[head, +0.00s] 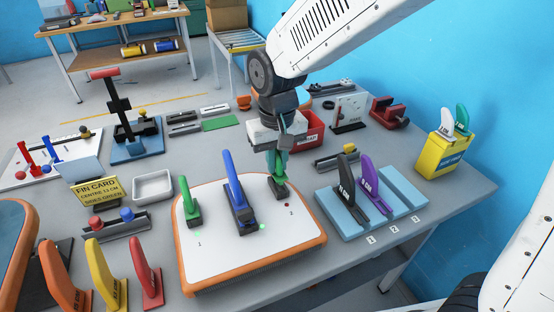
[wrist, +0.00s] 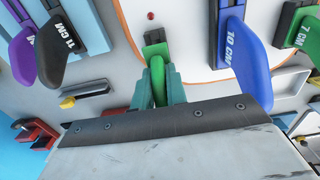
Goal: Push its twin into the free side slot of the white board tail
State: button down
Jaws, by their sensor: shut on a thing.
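The white board tail (head: 255,258) with an orange rim lies on the bench. A green fin (head: 187,200) stands in its left side slot, and a blue 10 CM fin (head: 235,182) stands in the centre slot. My gripper (head: 276,152) is shut on a second green fin (wrist: 157,78) at the right side slot (head: 279,190). The fin's lower end is at the dark slot box (wrist: 155,48); I cannot tell whether it is seated. The fingers hide much of the fin. A red light (head: 287,206) shows beside this slot, green lights beside the other two.
A blue rack (head: 405,185) with grey and purple fins stands close right. A yellow box (head: 440,157) holds white and green fins. A yellow fin card (head: 95,190) reads centre 10 cm, sides green. Orange, yellow and red fins (head: 147,275) stand front left. A white tray (head: 153,185) is left.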

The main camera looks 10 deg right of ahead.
aim_at(277, 153)
jog(key=shift+f, duration=1.55)
jog(key=c, duration=1.3)
grip_release()
notch_tip(277, 153, up, 8)
jog(key=shift+f, duration=0.1)
jog(key=shift+s+d+f+n+g, duration=0.15)
jog(key=shift+s+d+f, duration=0.2)
jog(key=shift+s, duration=0.3)
jog(key=shift+s+d+f+n+g, duration=0.15)
jog(key=shift+s+d, duration=0.25)
jog(key=shift+s, duration=0.2)
jog(key=s+d+r+m, duration=0.1)
jog(key=s+d+r, duration=0.1)
jog(key=s+d, duration=0.4)
jog(key=s+d+r+m+t, duration=0.1)
jog(key=s+d+r, duration=0.1)
jog(key=s+d, duration=0.3)
jog(key=s+d+r+m+t, duration=0.1)
jog(key=s+d+r, duration=0.2)
jog(key=s+d, duration=0.3)
jog(key=shift+s+d+m, duration=0.15)
jog(key=shift+d+m, duration=0.05)
jog(key=shift+d, duration=0.45)
jog(key=shift+s+d+m, duration=0.15)
jog(key=shift+d+m, duration=0.05)
jog(key=shift+d, duration=0.4)
